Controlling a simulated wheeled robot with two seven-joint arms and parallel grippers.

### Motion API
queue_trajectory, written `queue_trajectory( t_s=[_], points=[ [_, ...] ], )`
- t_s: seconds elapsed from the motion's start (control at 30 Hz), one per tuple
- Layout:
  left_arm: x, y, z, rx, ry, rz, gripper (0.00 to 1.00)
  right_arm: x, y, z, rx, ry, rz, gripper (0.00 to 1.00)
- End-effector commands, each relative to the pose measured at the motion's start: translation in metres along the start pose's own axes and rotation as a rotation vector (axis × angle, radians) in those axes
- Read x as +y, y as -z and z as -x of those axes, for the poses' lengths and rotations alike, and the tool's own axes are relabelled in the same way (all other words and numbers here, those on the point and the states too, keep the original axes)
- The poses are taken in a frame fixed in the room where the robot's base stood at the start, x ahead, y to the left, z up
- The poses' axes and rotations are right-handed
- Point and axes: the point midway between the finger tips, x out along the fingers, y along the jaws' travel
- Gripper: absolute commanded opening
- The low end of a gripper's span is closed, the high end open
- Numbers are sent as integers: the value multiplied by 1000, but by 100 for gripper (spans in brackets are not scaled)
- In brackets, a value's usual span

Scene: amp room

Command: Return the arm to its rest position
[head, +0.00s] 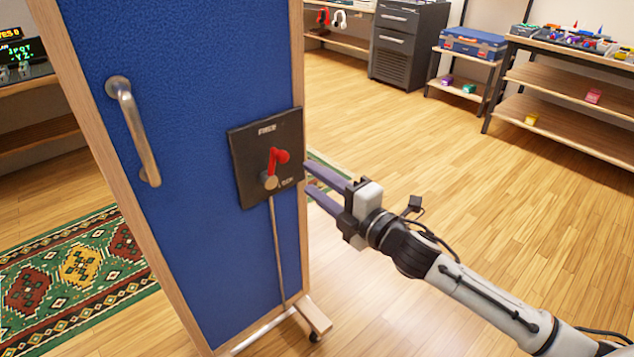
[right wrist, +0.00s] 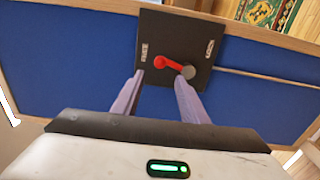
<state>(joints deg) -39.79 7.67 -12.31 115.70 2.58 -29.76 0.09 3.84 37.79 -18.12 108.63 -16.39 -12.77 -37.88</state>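My right arm (head: 470,285) reaches in from the lower right in the head view. Its gripper (head: 322,183) is open, with two purple fingers pointing left at the edge of a blue panel (head: 215,70). Nothing is between the fingers. A black plate (head: 240,148) with a red lever (head: 278,158) is on the panel, just left of the fingertips. In the right wrist view the open fingers (right wrist: 158,92) point toward the red lever (right wrist: 168,63) and its round grey pivot; I cannot tell whether they touch. My left gripper is not in view.
The panel has a metal handle (head: 138,130) and stands on a wheeled wooden foot (head: 313,315). A patterned green rug (head: 80,262) lies at left. Shelves (head: 570,90) and a dark drawer cabinet (head: 408,42) stand at the back. The wooden floor between is clear.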

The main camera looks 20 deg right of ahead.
Motion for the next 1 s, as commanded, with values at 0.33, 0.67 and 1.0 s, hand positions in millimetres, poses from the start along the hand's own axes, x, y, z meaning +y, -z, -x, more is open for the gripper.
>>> queue_trajectory(
  t_s=[0.33,0.67,1.0],
  points=[
    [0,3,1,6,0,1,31,0,0,0,0,0,0,40],
    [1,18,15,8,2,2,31,-101,46,58,-96,226,-532,40],
    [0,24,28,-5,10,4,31,-226,142,212,-495,560,-1407,40]
  ],
)
